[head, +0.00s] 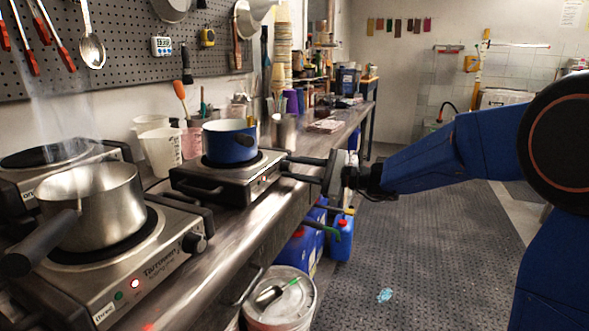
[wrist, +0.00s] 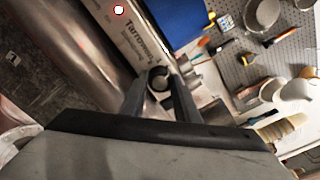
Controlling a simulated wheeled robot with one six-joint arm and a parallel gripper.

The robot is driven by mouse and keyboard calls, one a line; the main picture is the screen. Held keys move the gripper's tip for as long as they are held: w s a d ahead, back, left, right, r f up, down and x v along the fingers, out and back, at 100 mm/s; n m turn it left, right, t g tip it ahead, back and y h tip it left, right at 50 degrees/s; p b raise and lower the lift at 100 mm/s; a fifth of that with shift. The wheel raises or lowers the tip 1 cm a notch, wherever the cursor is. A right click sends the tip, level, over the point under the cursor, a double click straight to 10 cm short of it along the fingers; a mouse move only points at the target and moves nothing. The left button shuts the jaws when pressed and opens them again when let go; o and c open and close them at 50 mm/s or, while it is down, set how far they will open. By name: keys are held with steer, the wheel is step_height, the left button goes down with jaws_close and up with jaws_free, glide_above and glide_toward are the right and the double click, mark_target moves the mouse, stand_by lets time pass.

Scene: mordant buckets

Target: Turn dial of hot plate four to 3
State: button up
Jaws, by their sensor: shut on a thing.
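The hot plate (head: 187,188) with the blue pot (head: 230,141) on it stands on the steel bench, beyond the plate labelled three; I take it as hot plate four, though its own number is not readable. A red light glows on its front. My gripper (head: 287,169) reaches it from the right with its fingers at the front panel. In the wrist view, my gripper (wrist: 159,88) is shut on the dark round dial (wrist: 158,75), a finger on each side. The dial's numbers and pointer cannot be read, and the dial is not clear in the head view.
Hot plate three (head: 99,300) holds a steaming steel pot (head: 95,208) whose handle points to the near left. Hot plate one (head: 18,178) stands behind it. A lidded white bucket (head: 288,316) and blue canisters (head: 341,240) stand below the bench edge. The floor mat (head: 440,240) is mostly clear.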

steer(key=m, duration=0.6)
steer(key=shift+f, duration=0.15)
stand_by(0.4)
steer(key=o, duration=0.8)
steer(key=shift+c, duration=0.2)
steer(key=shift+d, duration=0.15)
steer(key=v, duration=1.7)
steer(key=shift+s+d, duration=0.1)
